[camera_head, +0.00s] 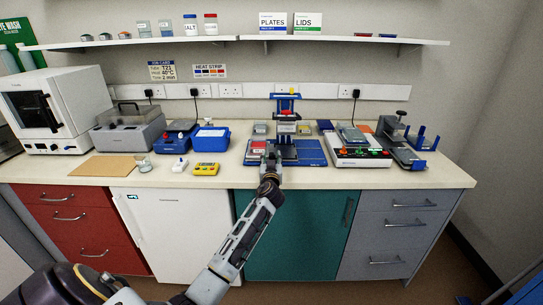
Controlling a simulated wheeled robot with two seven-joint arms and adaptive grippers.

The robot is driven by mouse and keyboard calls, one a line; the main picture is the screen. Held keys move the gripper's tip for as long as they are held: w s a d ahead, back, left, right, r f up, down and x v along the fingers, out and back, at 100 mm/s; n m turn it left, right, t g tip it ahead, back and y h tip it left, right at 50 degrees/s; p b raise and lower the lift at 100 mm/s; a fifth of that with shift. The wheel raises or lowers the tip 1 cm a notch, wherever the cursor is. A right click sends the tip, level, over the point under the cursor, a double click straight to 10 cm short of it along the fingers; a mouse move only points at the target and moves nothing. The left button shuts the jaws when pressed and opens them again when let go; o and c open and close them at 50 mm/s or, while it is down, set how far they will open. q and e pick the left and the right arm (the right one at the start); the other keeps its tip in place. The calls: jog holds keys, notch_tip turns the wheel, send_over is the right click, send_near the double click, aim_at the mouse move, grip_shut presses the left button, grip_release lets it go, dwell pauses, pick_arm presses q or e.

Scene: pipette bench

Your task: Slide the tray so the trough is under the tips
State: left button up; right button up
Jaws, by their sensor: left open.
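A blue stand with a raised multi-tip head (287,112) stands at the back of the bench, right of centre. The tips are too small to make out. Below and in front of it a low tray (287,155) lies on a blue base plate (313,152). A red-and-white piece (258,147) sits at the tray's left; I cannot tell whether it is the trough. My left gripper (270,160) is open at the tray's front left and hides part of it. I cannot tell whether it touches the tray. My right gripper is not in view.
Right of the base plate stand a white device with coloured knobs (358,155) and a grey press-like unit (400,148). To the left are a blue box (210,139), a yellow timer (206,169) and a grey lidded unit (128,133). The bench front between timer and arm is clear.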

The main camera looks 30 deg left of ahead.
aim_at(271, 157)
pick_arm(q)
jog(key=shift+x, duration=1.6)
grip_shut()
